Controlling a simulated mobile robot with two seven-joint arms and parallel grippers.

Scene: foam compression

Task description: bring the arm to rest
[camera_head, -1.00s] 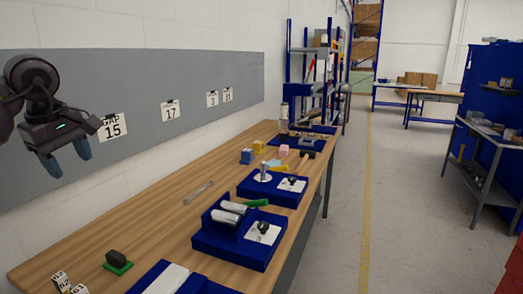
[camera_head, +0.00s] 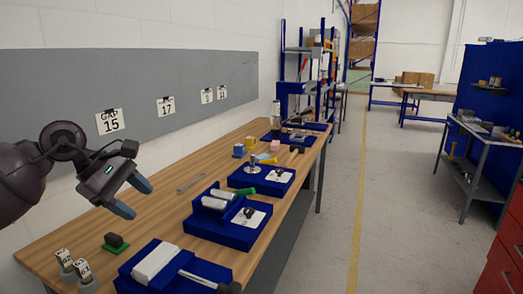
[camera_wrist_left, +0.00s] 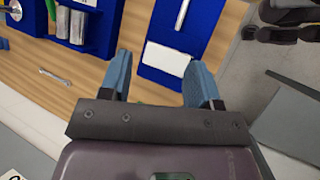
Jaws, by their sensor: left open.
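My left gripper (camera_head: 134,198) is open and empty, with blue fingertips, above the left part of the wooden workbench (camera_head: 165,208). In the left wrist view its two fingers (camera_wrist_left: 160,85) stand apart with nothing between them. Beyond them lies a blue tray (camera_wrist_left: 150,76) with a white block (camera_wrist_left: 166,58). The head view shows the same white block (camera_head: 155,262) at the near end of the bench, below the gripper. My right gripper is not in view.
A dark block on a green base (camera_head: 116,243) and small numbered stands (camera_head: 66,260) sit near the bench's left end. Blue trays (camera_head: 225,232) line the front edge. A wrench (camera_head: 192,183) lies flat. A red cabinet (camera_head: 500,270) stands at right.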

